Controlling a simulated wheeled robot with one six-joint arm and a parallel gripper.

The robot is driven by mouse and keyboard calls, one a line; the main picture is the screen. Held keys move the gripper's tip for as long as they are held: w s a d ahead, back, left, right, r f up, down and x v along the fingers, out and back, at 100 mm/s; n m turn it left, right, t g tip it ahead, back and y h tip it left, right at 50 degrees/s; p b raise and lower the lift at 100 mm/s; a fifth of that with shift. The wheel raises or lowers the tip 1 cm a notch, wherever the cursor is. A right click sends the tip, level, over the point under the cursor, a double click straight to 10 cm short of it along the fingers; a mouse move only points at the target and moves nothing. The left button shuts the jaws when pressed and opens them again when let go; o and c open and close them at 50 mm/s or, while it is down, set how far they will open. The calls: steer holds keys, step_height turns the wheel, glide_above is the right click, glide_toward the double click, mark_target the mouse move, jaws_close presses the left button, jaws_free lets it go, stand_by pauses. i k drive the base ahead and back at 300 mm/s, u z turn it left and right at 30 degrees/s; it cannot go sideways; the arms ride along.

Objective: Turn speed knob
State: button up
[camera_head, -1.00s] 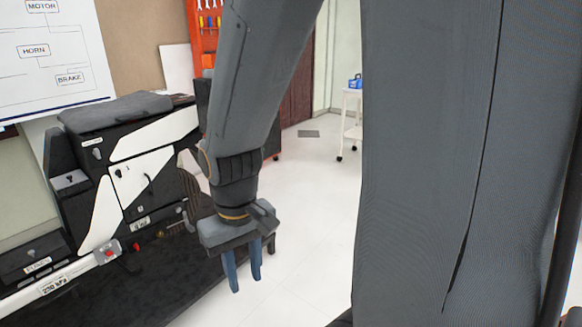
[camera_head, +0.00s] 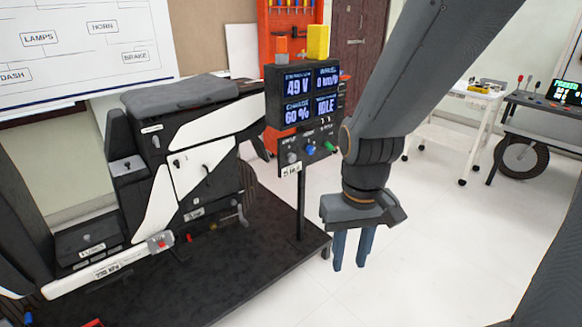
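A black control box (camera_head: 304,96) on a post stands at the middle of the view, with a lit screen reading 49 V, 60 % and IDLE. Below the screen is a knob panel with a grey knob (camera_head: 292,157), a blue knob (camera_head: 310,149) and a green knob (camera_head: 328,146). Their labels are too small to read, so I cannot tell which is the speed knob. My gripper (camera_head: 350,267) points down, lower right of the panel in the picture and apart from it. Its fingers are parted with nothing between them. My arm hides the area right of the box.
A black and white chassis (camera_head: 190,165) stands on a dark platform (camera_head: 240,262) at left. A yellow block (camera_head: 318,42) tops the control box. A white cart (camera_head: 478,97) and another bench with a small screen (camera_head: 565,91) stand at back right. The pale floor (camera_head: 440,215) between is clear.

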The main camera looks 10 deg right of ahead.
mark_target(291, 158)
steer(key=k, duration=1.2)
steer(key=z, duration=0.8)
steer(key=i, duration=1.5)
steer(key=u, duration=0.75)
steer(key=i, duration=0.3)
steer(key=u, duration=0.45)
